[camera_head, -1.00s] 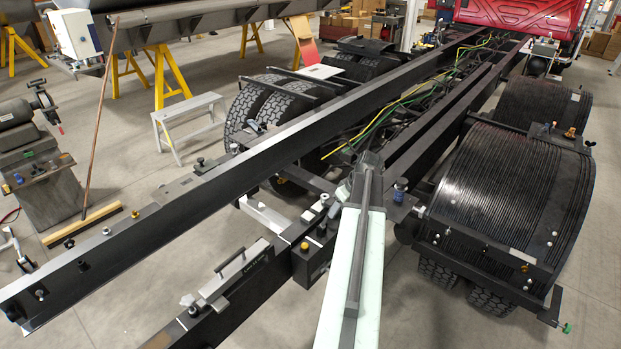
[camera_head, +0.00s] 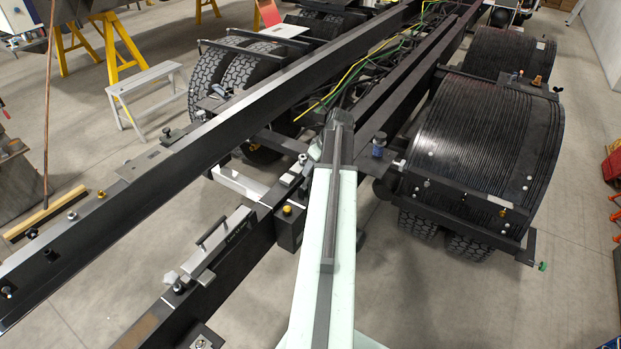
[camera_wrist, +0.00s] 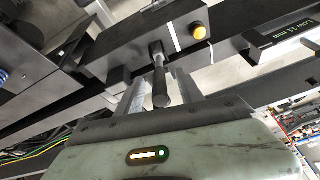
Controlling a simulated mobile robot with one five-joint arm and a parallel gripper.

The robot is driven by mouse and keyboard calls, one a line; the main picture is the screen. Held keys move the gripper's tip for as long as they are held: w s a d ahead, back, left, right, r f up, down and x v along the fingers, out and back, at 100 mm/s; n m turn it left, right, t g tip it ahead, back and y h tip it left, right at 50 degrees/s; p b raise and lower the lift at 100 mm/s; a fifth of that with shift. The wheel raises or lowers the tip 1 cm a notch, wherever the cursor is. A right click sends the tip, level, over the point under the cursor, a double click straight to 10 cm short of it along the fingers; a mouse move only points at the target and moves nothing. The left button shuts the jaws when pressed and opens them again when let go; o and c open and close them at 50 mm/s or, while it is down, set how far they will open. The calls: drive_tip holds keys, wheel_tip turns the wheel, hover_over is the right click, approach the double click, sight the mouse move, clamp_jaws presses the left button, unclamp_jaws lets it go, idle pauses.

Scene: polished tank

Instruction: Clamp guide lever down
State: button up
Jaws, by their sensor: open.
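In the wrist view, a dark lever (camera_wrist: 160,92) with a rounded end sticks out from a pivot on the black beam (camera_wrist: 120,50). It points toward my gripper's body and lies between the two fingers. My gripper (camera_wrist: 160,76) is open, with one grey finger on each side of the lever. I cannot tell whether either finger touches it. A yellow knob (camera_wrist: 200,33) sits on the beam to the right of the lever. In the head view the yellow knob (camera_head: 287,210) also shows, but my arm covers much of the area beside it and hides the fingertips.
A long black rail (camera_head: 180,150) runs to the left of my arm. A plate with a handle (camera_head: 215,245) lies on the nearer beam. A ribbed black fender (camera_head: 485,150) over tyres stands to the right. Yellow and green cables (camera_head: 365,75) lie between the rails.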

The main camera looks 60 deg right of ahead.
drive_tip(key=shift+x, duration=0.8)
drive_tip(key=shift+r, duration=0.1)
clamp_jaws()
idle(0.6)
drive_tip(key=shift+a, duration=0.1)
